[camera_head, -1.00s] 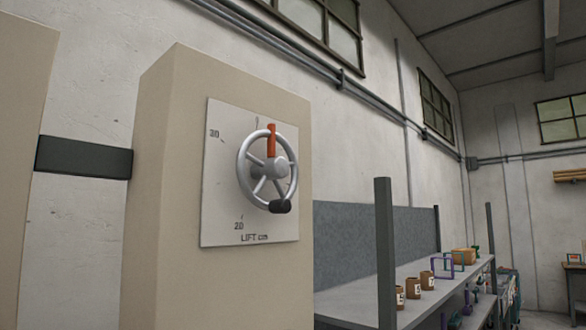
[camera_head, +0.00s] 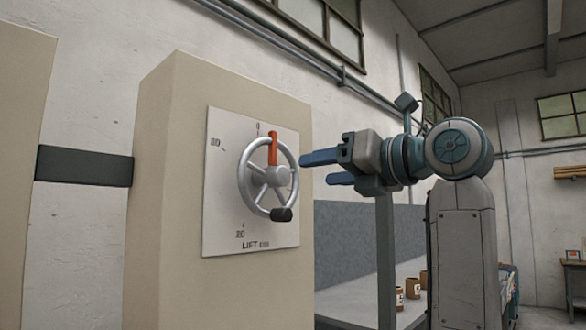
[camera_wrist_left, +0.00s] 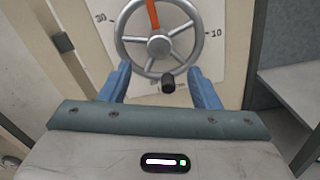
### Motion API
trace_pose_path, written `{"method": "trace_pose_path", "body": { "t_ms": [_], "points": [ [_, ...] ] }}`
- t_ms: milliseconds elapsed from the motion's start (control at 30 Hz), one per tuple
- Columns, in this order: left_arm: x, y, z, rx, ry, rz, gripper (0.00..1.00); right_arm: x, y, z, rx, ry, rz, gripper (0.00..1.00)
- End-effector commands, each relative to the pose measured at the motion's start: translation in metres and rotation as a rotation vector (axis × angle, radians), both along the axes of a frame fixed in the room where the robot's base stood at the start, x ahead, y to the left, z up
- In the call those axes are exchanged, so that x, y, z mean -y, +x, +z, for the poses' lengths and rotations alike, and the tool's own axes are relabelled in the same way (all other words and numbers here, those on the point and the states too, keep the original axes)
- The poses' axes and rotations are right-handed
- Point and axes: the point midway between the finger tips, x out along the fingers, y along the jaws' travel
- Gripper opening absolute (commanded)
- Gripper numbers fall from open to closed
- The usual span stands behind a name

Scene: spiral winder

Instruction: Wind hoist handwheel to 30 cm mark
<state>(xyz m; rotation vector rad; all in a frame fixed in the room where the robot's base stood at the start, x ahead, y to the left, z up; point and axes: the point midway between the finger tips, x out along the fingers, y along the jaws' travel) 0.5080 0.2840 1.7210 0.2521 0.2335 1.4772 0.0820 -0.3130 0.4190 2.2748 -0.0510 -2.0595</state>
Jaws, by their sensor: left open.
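The silver handwheel (camera_head: 243,193) is mounted on a white dial plate (camera_head: 222,170) marked LIFT, on a beige cabinet. Its orange-red pointer (camera_head: 272,149) stands upright, near the 0 mark at the top. The 30 mark is at upper left, the 20 mark at lower left. The black knob (camera_head: 281,215) is at the wheel's bottom. My left gripper (camera_head: 318,168) is open and empty, to the right of the wheel and apart from it. In the left wrist view its fingers (camera_wrist_left: 158,72) flank the lower wheel and knob (camera_wrist_left: 168,84); the 10 mark shows at right. My right gripper is not in view.
The beige cabinet (camera_head: 160,190) fills the left, with a dark bracket (camera_head: 84,166) beside it. A grey post (camera_head: 386,250) and a bench with brown jars (camera_head: 412,288) stand at lower right, partly behind my arm.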

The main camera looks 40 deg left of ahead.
Motion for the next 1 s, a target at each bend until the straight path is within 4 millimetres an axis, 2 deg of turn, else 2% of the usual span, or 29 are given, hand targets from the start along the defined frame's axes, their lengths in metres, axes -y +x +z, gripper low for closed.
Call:
{"method": "trace_pose_path", "body": {
  "t_ms": [33,200,400,567,800,867,1000],
  "points": [
    [-0.012,0.001,0.005,0.0,0.0,0.005,0.56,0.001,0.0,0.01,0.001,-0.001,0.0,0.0],
    [-0.044,0.003,0.004,-0.002,0.001,0.006,0.56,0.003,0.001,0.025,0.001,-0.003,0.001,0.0],
    [-0.07,0.006,0.003,-0.002,0.001,0.004,0.56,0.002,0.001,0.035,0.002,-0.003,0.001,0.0],
    [-0.077,0.006,0.001,-0.002,0.002,0.003,0.56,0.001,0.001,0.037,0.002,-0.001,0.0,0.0],
    [-0.078,0.006,0.0,-0.002,0.002,0.002,0.56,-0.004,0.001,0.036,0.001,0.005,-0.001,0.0],
    [-0.078,0.006,0.0,-0.002,0.002,0.002,0.47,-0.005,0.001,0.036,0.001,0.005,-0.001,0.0],
    [-0.078,0.006,0.0,-0.002,0.002,0.003,0.19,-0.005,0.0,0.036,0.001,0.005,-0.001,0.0]
  ]
}}
